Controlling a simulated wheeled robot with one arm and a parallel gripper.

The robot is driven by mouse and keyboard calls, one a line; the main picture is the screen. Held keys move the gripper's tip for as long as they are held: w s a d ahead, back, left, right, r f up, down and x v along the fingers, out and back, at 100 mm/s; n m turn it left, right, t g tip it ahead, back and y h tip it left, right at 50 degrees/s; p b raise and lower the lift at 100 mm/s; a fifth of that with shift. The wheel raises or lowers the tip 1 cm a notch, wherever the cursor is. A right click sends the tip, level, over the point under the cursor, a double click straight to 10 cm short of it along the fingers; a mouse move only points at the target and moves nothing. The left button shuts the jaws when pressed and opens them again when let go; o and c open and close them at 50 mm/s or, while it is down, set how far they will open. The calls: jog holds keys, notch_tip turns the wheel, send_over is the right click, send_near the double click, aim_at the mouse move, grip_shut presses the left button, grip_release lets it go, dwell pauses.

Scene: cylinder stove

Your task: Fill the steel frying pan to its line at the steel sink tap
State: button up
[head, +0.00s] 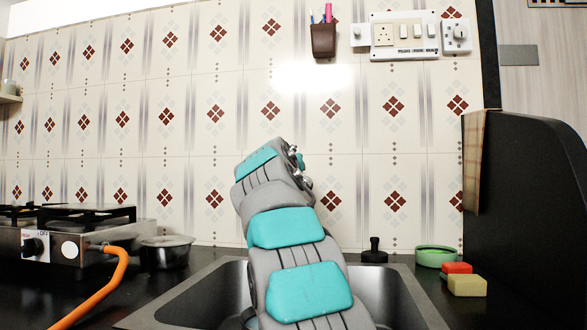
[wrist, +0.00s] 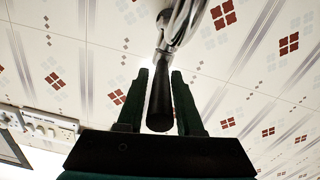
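My gripper (wrist: 160,85) shows in the wrist view, with a dark green finger on each side of a black rounded handle (wrist: 159,112). The fingers are apart, with narrow gaps beside the handle; it does not look clamped. The handle joins a chrome piece (wrist: 182,22) that looks like part of the tap. In the head view my arm hides the gripper, and bits of chrome (head: 306,181) show at its right. The steel sink (head: 205,296) lies below my arm, which covers its middle. I cannot make out the frying pan, its line or any water.
A gas stove (head: 70,245) with an orange hose (head: 107,284) stands left, beside a steel bowl (head: 167,252). A black plunger-like thing (head: 374,251), a green tub (head: 435,255) and sponges (head: 467,285) sit right of the sink. A black panel (head: 530,215) rises far right.

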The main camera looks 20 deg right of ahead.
jog(key=shift+o, duration=1.4)
jog(key=shift+a, duration=0.15)
jog(key=shift+s+a, duration=0.1)
jog(key=b+v, duration=0.1)
jog(key=v, duration=0.6)
jog(key=shift+s, duration=0.25)
jog(key=shift+a, duration=0.1)
